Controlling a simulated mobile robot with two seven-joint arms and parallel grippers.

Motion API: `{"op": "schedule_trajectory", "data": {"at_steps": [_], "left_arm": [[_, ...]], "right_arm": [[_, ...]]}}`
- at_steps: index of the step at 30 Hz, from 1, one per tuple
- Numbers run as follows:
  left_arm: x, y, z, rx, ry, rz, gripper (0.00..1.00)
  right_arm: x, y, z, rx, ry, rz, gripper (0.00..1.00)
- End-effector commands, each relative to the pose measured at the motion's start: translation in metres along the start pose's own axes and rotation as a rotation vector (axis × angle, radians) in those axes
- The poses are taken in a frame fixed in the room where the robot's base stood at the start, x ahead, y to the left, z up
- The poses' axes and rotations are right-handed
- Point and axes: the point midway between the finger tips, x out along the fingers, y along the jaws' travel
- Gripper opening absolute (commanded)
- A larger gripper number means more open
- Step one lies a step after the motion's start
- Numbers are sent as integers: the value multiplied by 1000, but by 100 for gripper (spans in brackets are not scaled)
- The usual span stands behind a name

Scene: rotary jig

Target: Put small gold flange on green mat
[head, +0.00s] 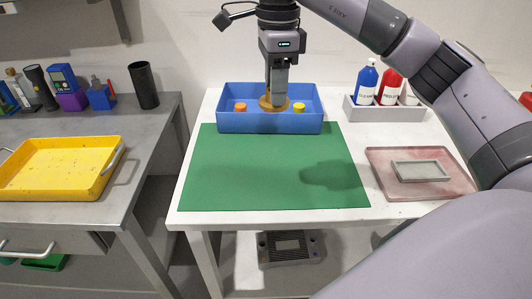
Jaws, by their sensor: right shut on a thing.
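My right gripper (276,96) comes down from above at the blue bin (270,123). It is shut on a small gold flange (267,104), a round disc partly hidden by the fingers. The flange shows at about the level of the bin's opening; I cannot tell whether it touches the bin. The green mat (265,175) lies flat on the white table in front of the bin, with nothing on it but a shadow. My left gripper is not in view.
An orange piece (240,106) and a yellow piece (299,107) are in the bin. A yellow tray (58,190) is on the left bench.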

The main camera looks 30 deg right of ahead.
Motion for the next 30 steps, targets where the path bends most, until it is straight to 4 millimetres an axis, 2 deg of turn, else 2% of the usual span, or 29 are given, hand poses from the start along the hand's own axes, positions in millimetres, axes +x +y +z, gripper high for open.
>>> {"op": "schedule_trajectory", "data": {"at_steps": [6,12,18,21,26,30], "left_arm": [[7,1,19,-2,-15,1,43],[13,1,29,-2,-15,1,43],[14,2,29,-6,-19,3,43],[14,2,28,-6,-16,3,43],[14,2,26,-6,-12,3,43],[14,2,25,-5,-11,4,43]], "right_arm": [[46,1,0,-2,1,5,0],[88,1,0,-3,0,5,0],[130,1,-1,0,2,4,0],[144,0,-1,-1,1,1,0],[155,0,-1,-1,0,0,0],[171,1,-1,-1,2,1,0]]}}
